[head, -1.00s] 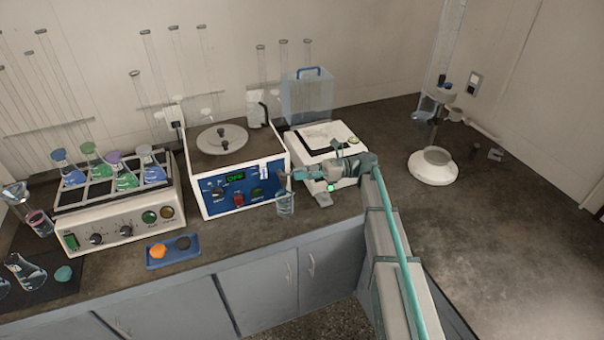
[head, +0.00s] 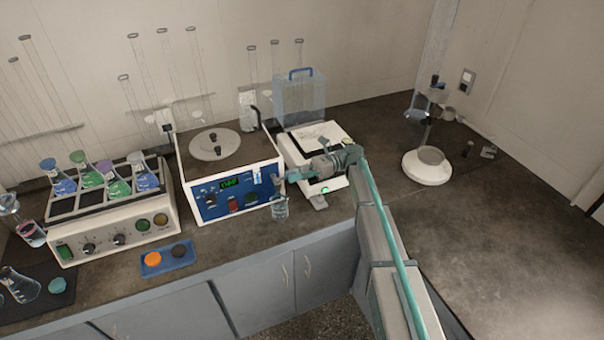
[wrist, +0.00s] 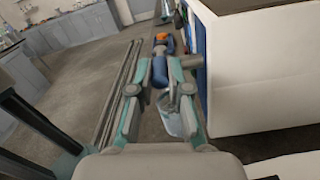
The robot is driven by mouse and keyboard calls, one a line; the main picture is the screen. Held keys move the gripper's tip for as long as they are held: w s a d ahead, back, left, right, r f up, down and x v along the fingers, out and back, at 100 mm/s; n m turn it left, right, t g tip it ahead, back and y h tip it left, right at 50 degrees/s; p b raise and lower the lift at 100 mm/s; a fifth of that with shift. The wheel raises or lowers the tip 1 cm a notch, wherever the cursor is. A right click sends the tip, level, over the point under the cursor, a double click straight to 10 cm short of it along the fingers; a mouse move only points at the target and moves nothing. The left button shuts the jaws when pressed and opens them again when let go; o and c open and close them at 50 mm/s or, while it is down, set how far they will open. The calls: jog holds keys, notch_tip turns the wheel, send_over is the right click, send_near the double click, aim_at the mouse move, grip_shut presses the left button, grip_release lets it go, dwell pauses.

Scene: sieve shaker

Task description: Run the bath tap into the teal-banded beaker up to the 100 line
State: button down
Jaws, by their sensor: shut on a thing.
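The bath (head: 237,192) is a white box with a blue front panel and a green-lit display. A small clear beaker (head: 280,209) stands at the panel's lower right corner, just below my gripper (head: 287,178). It also shows in the wrist view (wrist: 181,118), between the fingers and closer to the right one.
A blue tray (head: 150,271) with an orange and a dark piece lies in front. A shaker (head: 122,238) with several coloured flasks stands left. A white-topped instrument (head: 300,160) stands close to the right of the bath. The right counter is mostly clear.

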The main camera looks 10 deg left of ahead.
jog(key=c, duration=1.1)
grip_release()
jog(key=shift+r, duration=0.15)
notch_tip(320, 180, up, 10)
jog(key=shift+f, duration=0.1)
